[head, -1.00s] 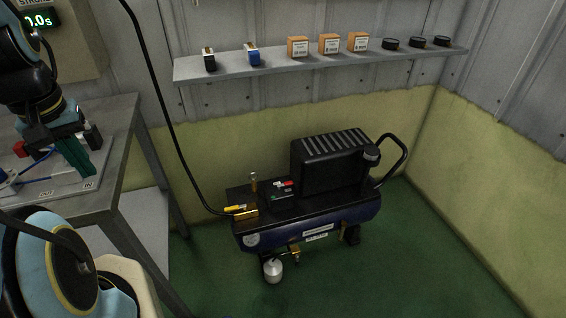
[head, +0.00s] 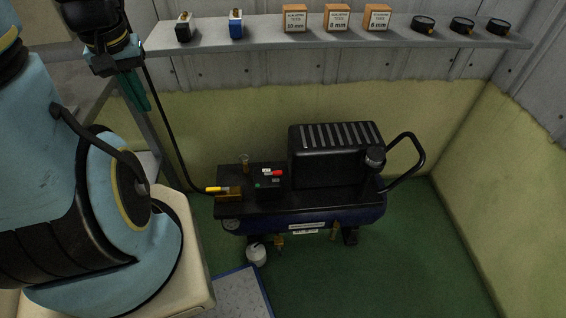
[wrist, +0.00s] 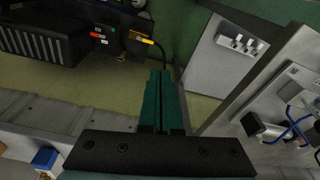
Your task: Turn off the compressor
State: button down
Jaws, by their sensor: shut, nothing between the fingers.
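The compressor (head: 335,155) stands on the green floor by the wall, with a black ribbed housing on top of a dark blue tank. A small control box (head: 270,187) on its top deck carries a red switch (head: 277,173) and a green one (head: 258,185). A yellow lever (head: 217,190) sits at its left end, where a black hose joins. My gripper (head: 138,95) is up and left of the compressor, apart from it, with green fingers closed together and empty. In the wrist view the fingers (wrist: 161,75) point toward the floor, and the compressor (wrist: 45,40) shows upside down at upper left.
A workbench with fittings (wrist: 290,85) is at the right of the wrist view. A pale mat (head: 242,293) lies on the floor in front. Open floor lies right of the compressor.

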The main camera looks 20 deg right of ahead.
jog(key=m+t+h+b, duration=0.1)
jog(key=m+t+b, duration=0.1)
jog(key=b, duration=0.8)
send_over(278, 173)
jog(key=w, duration=0.3)
notch_tip(278, 173, down, 35)
jog(key=shift+s+d, duration=0.2)
jog(key=shift+d, duration=0.2)
jog(key=shift+s+a+f+p, duration=0.1)
jog(key=shift+f+p, duration=0.1)
jog(key=shift+f, duration=1.35)
jog(key=shift+s+f+p, duration=0.15)
jog(key=shift+f+p, duration=0.1)
jog(key=shift+f, duration=1.3)
jog(key=shift+s+a+f+p, duration=0.1)
jog(key=shift+f+p, duration=0.1)
jog(key=shift+f, duration=1.35)
